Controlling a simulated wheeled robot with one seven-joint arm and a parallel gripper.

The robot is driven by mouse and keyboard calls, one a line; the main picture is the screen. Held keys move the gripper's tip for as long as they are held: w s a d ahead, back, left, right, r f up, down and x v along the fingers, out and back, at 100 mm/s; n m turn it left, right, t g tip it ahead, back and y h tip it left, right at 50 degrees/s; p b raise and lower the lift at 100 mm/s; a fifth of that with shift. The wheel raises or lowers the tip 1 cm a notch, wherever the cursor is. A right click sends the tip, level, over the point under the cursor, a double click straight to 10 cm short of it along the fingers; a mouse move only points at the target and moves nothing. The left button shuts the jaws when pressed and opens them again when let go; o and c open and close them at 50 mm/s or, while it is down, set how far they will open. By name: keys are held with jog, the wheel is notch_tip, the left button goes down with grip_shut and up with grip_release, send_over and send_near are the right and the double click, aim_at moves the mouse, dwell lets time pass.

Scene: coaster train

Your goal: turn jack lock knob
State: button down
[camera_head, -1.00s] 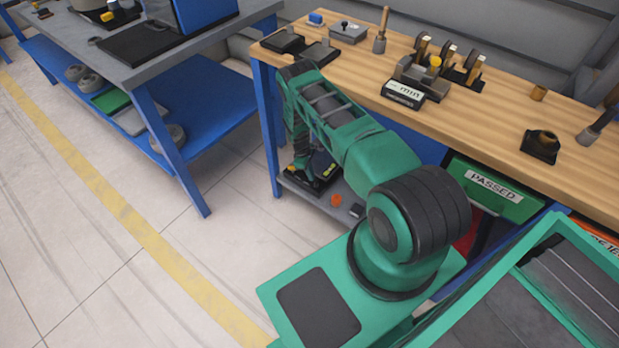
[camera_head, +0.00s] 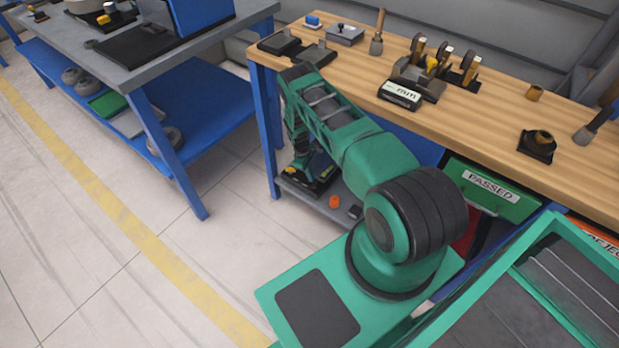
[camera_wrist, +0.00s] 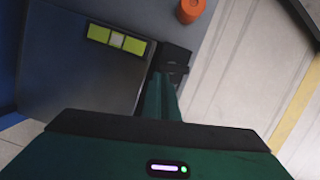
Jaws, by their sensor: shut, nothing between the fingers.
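A dark box-like device (camera_head: 326,176) with yellow-green marks sits on the lower shelf of the wooden bench; I take it to be the jack. In the wrist view its dark flat top (camera_wrist: 85,65) carries a yellow-green strip. A small black block (camera_wrist: 176,60) sits at its right edge; I cannot tell whether this is the lock knob. My gripper (camera_wrist: 165,82) has its green fingers together, with nothing seen between them. The fingertips are close beside the block; contact is unclear. In the head view my arm hides part of the device and the fingertips.
An orange cylinder (camera_head: 334,201) stands on the shelf near the device, also in the wrist view (camera_wrist: 191,9). A small dark block (camera_head: 355,212) lies beside it. A blue bench leg (camera_head: 268,130) stands close to the left of my arm.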

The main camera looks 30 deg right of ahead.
jog(key=shift+w+r, duration=0.1)
jog(key=shift+r, duration=0.4)
jog(key=r, duration=0.1)
jog(key=a+r, duration=0.1)
jog(key=r, duration=0.1)
jog(key=shift+r, duration=0.3)
jog(key=s+a+r, duration=0.2)
jog(key=a+r, duration=0.4)
jog(key=a, duration=0.4)
jog(key=shift+s+a+r, duration=0.15)
jog(key=shift+s+a, duration=0.05)
jog(key=shift+s, duration=0.2)
